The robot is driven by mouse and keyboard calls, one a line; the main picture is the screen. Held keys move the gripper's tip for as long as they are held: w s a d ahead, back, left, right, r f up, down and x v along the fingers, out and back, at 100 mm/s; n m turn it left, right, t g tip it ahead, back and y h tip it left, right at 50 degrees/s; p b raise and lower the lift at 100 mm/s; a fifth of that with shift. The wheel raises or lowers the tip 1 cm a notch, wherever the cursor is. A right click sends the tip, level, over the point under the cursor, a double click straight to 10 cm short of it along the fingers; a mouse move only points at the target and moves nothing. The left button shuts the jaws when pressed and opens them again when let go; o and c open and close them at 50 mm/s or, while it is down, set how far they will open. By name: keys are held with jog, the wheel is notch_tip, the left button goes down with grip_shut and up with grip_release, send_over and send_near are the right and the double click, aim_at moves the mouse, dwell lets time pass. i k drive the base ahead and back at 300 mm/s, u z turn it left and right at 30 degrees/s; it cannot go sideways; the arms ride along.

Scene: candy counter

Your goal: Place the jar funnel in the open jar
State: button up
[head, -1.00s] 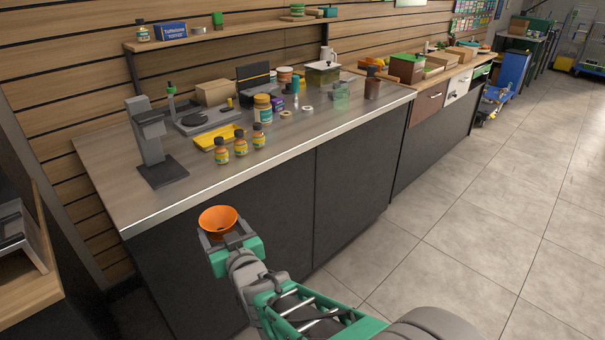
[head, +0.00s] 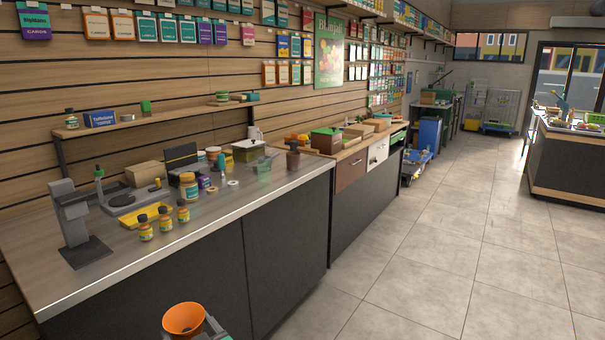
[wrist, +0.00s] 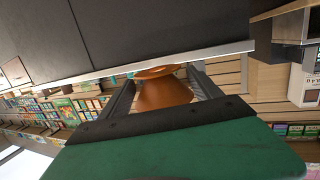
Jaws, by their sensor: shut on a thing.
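The orange jar funnel (head: 183,318) is at the bottom edge of the head view, wide mouth up, in front of the counter. My gripper (head: 196,331) is shut on it, mostly cut off by the frame edge. In the wrist view the funnel (wrist: 165,94) sits between the two fingers of my gripper (wrist: 162,86). A clear greenish jar (head: 264,168) stands on the counter towards its right end; it looks like the open jar, but its mouth is too small to make out. The funnel is well apart from it.
A shelf (head: 160,123) runs above. The floor (head: 420,270) at right is clear.

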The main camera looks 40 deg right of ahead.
aim_at(263, 161)
jog(key=z, duration=1.45)
jog(key=i, duration=1.2)
jog(key=u, duration=1.9)
